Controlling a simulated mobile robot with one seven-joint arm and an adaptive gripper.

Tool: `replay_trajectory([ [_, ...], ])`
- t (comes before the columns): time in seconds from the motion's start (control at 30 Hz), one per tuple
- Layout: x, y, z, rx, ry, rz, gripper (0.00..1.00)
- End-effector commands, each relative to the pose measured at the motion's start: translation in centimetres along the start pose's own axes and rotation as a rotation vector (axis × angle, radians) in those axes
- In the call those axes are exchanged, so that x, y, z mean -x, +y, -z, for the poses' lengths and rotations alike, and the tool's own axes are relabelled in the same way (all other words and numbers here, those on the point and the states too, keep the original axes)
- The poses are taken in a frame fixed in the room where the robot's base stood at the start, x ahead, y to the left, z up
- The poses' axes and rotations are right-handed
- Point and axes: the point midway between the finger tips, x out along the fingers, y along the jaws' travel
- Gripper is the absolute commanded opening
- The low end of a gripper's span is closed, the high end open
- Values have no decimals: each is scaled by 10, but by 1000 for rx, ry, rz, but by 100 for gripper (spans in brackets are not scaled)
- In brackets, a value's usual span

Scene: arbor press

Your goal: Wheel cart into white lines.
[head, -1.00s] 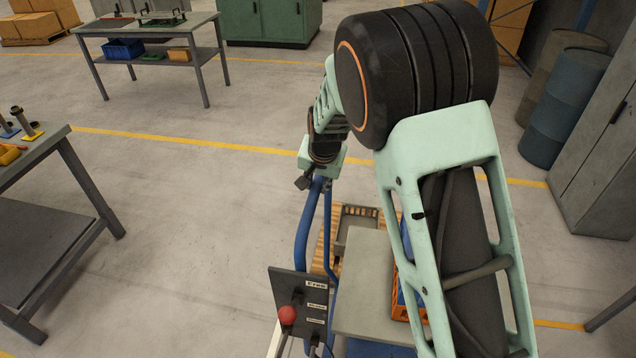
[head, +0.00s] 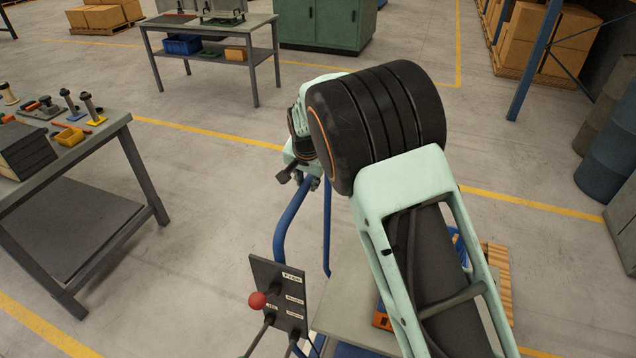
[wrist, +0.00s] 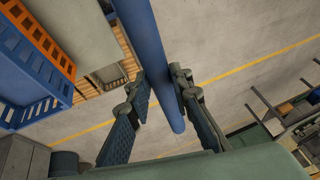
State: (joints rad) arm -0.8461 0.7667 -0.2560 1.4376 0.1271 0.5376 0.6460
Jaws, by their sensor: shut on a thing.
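The cart's blue tube handle (head: 292,215) rises in the head view to my gripper (head: 290,176). In the wrist view the blue handle bar (wrist: 158,60) runs between the two fingers of my gripper (wrist: 163,88), which is shut on it. The cart's grey top (head: 340,305) is partly hidden behind my arm. A blue crate (wrist: 30,100) and an orange crate (wrist: 38,42) show on the cart in the wrist view. A dark panel (head: 275,290) with a red-knobbed lever and labels stands by the handle. No white lines are discernible.
A grey workbench (head: 120,125) with tools stands at left. Another bench (head: 205,28) and a green cabinet (head: 325,22) are at the back. Barrels (head: 608,150) and a blue post (head: 535,65) stand right. A slatted wooden pallet (head: 497,275) lies beyond the cart. Yellow-lined floor between is clear.

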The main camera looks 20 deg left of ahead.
Motion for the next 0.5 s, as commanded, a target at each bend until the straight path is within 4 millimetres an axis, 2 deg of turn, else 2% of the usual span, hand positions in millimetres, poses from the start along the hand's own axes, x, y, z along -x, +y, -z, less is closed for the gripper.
replay_trajectory([
  [0.03,1,-12,-1,5,4,15,0],
  [0.1,1,-15,-2,5,5,18,0],
  [0.5,2,-20,-2,5,5,24,0],
])
